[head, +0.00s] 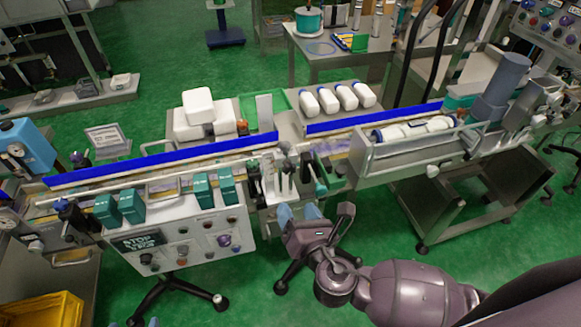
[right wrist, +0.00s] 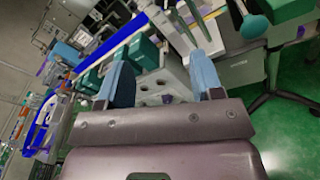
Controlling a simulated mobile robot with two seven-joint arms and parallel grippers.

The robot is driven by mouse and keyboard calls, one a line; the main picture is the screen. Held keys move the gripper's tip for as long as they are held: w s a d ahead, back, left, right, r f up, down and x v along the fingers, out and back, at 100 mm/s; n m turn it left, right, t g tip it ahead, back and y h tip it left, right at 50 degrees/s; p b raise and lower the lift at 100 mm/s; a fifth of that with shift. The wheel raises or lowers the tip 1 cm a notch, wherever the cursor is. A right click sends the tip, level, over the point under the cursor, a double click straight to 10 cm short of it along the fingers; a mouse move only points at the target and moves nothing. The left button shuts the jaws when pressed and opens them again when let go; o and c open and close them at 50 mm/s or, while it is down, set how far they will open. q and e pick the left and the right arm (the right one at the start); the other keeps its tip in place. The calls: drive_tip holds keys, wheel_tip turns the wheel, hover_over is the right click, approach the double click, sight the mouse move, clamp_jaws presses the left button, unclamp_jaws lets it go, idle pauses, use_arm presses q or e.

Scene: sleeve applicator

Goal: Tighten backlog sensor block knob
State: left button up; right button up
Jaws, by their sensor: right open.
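Several teal blocks stand along the conveyor's near side, including a left pair (head: 131,205) and a middle pair (head: 227,184). Another teal piece (head: 321,187) is near the conveyor joint, by black knobs and clamps (head: 255,180). I cannot tell which block is the backlog sensor block or which knob is its own. My right gripper (head: 298,212) is open and empty, its blue fingers pointing toward the conveyor joint. In the right wrist view the fingers (right wrist: 163,82) are apart, with a teal block (right wrist: 142,52) and a grey panel beyond them.
A control panel (head: 190,243) with buttons and a STOP display is left of my right gripper. A blue guide rail (head: 165,160) runs along the conveyor. White bottles (head: 345,97) lie behind. A yellow crate (head: 45,312) is at lower left. Green floor is open below.

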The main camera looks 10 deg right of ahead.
sight(290, 170)
drive_tip(key=w+n, duration=0.1)
drive_tip(key=w, duration=0.2)
drive_tip(key=w+r+n+h+p, duration=0.1)
drive_tip(key=w, duration=0.2)
drive_tip(key=w+d+n+t, duration=0.1)
drive_tip(key=w, duration=0.2)
drive_tip(key=shift+w+d+r+n+h, duration=0.1)
drive_tip(key=shift+w+r+n+h, duration=0.1)
drive_tip(key=shift+w+n+h, duration=0.2)
use_arm(q)
drive_tip(key=shift+s+r, duration=0.2)
drive_tip(key=shift+s, duration=0.05)
use_arm(e)
drive_tip(key=shift+w, duration=0.55)
drive_tip(key=c, duration=0.9)
